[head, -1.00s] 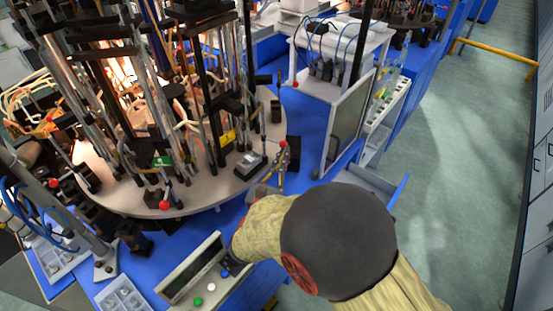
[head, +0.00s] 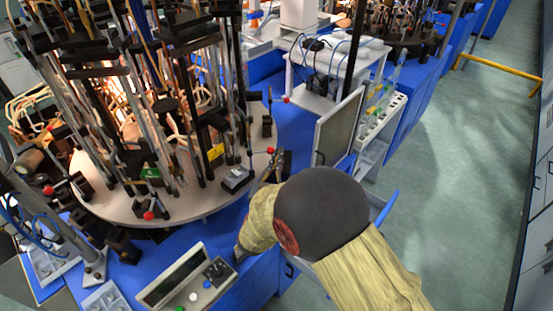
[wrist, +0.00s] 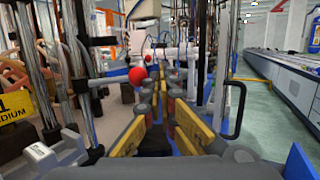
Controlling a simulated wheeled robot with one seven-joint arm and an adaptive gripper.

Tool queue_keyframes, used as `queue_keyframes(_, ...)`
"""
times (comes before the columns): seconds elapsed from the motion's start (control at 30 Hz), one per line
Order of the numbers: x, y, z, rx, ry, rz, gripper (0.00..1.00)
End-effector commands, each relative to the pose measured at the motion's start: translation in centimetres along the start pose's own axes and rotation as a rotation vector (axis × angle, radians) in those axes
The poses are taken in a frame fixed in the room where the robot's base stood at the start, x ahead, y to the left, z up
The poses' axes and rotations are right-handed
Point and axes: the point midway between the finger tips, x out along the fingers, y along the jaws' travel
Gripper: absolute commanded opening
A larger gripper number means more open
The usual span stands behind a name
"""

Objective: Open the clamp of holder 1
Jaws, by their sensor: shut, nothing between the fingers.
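Holder 1 carries a yellow label reading "1 MEDIUM" (wrist: 15,107) at the left of the wrist view; a yellow label also shows in the head view (head: 215,152). A lever with a red ball end (wrist: 137,75) sticks out from a post beside it; a red ball near my gripper also shows in the head view (head: 270,150). My gripper (wrist: 167,80) is shut and empty, with yellow pads on its fingers. Its tips are just right of the red ball in the wrist view; I cannot tell whether they touch it. The clamp's opening state is not clear.
A round grey table (head: 200,208) carries several holders with upright rods and glowing burners behind. A control box (head: 185,280) stands in front. A framed panel (head: 338,127) stands right of my gripper. Free floor (head: 450,190) lies further right.

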Motion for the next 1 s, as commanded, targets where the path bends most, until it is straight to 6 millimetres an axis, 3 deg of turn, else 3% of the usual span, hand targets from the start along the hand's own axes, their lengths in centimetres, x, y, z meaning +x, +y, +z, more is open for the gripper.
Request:
queue_keyframes(0.3, 0.94, 0.33, -0.12, 0.001, -0.001, -0.004, 0.0)
queue_keyframes(1.0, 0.97, 0.36, -0.13, 0.0, -0.001, -0.005, 0.0)
